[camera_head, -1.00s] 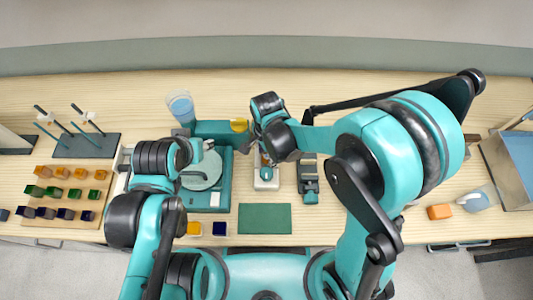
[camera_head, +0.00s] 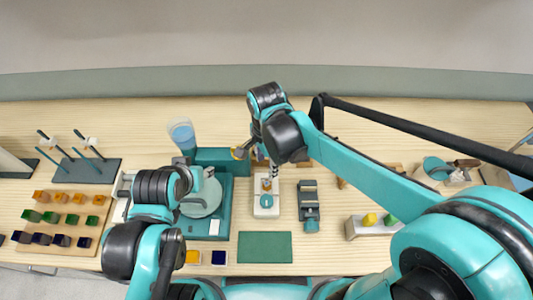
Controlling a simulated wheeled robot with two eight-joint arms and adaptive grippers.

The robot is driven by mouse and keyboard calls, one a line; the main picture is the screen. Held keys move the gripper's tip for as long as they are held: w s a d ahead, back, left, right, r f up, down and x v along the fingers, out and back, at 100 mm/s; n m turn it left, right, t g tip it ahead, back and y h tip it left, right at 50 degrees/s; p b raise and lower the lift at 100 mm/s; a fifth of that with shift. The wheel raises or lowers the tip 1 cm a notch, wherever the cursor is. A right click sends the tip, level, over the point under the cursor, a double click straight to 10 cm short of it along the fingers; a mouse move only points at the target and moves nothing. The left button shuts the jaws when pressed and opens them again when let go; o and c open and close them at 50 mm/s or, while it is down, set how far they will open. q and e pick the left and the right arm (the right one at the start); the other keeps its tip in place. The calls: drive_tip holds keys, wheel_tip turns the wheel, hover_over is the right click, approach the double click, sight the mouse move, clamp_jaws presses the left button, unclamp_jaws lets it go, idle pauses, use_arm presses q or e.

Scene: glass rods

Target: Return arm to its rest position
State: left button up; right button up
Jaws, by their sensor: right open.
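My right arm reaches in from the right, and its wrist hangs over the back middle of the bench. My right gripper (camera_head: 258,154) is open, partly hidden by its wrist, above and behind a small white device (camera_head: 266,204). Nothing shows held in it. My left arm is folded at the left front, beside a teal machine with a round pale plate (camera_head: 204,196). The left gripper's fingertips are hidden or too small to read.
A wooden tray of coloured blocks (camera_head: 60,232) and a dark stand with rods (camera_head: 85,170) are at the left. A blue-tinted beaker (camera_head: 182,134) stands at the back. A green mat (camera_head: 265,247) lies in front. A white rack (camera_head: 372,231) is near my right arm.

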drive_tip(key=shift+r, duration=0.2)
use_arm(q)
wheel_tip(320, 180, down, 3)
drive_tip(key=b, duration=0.3)
drive_tip(key=shift+f, duration=0.15)
drive_tip(key=shift+f+b, duration=0.95)
drive_tip(key=shift+b, duration=0.2)
use_arm(e)
drive_tip(key=s+d+n+t, duration=0.2)
drive_tip(key=d+n, duration=0.4)
drive_tip(key=d, duration=0.3)
drive_tip(key=s+d+f+n+t, duration=0.1)
drive_tip(key=s+d+n+t, duration=0.2)
drive_tip(key=d, duration=0.6)
drive_tip(key=n+t, duration=0.2)
drive_tip(key=n, duration=0.1)
